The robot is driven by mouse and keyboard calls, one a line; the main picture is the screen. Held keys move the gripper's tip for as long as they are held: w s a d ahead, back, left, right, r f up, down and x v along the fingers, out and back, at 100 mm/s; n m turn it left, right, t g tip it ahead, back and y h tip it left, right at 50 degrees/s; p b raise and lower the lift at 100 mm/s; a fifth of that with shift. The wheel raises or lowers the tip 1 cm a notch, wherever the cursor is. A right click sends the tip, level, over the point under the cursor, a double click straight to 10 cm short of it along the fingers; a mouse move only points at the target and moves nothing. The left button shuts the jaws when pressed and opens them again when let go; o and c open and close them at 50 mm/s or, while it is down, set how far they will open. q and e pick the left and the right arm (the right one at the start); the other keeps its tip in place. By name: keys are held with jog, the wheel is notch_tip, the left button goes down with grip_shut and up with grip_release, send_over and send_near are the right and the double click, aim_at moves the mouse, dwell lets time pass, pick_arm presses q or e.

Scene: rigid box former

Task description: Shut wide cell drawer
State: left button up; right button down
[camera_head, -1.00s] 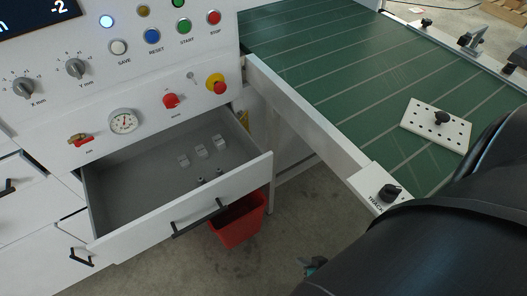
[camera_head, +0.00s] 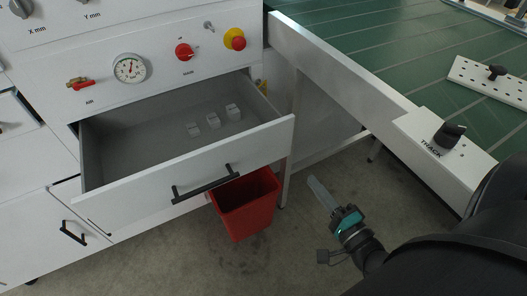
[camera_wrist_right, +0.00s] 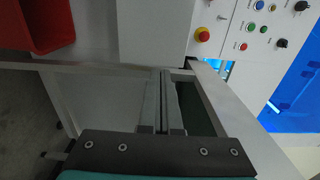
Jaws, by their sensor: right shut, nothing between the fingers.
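The wide drawer (camera_head: 190,172) is white with a grey inside and stands pulled out from the cabinet below the pressure gauge. Its black bar handle (camera_head: 206,184) is on the front panel. Several small pale blocks lie inside toward the back right. My right gripper (camera_head: 322,192) is to the right of the drawer front, over the floor, apart from it. It is shut and empty; its fingers also show in the right wrist view (camera_wrist_right: 161,102). My left gripper is not in view.
A red bin (camera_head: 246,205) stands on the floor below the drawer's right end. The green conveyor table (camera_head: 380,55) with a white frame is at the right, its TRACK knob (camera_head: 449,134) at the near corner. The floor between bin and table is open.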

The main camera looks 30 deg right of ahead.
jog(key=b, duration=0.4)
send_near(279, 139)
jog(key=w, duration=0.4)
jog(key=shift+w+f, duration=0.15)
jog(key=shift+w, duration=0.15)
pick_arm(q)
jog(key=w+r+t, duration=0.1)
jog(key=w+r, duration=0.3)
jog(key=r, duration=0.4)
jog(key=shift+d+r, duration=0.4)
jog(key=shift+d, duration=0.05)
pick_arm(e)
jog(key=shift+w, duration=1.15)
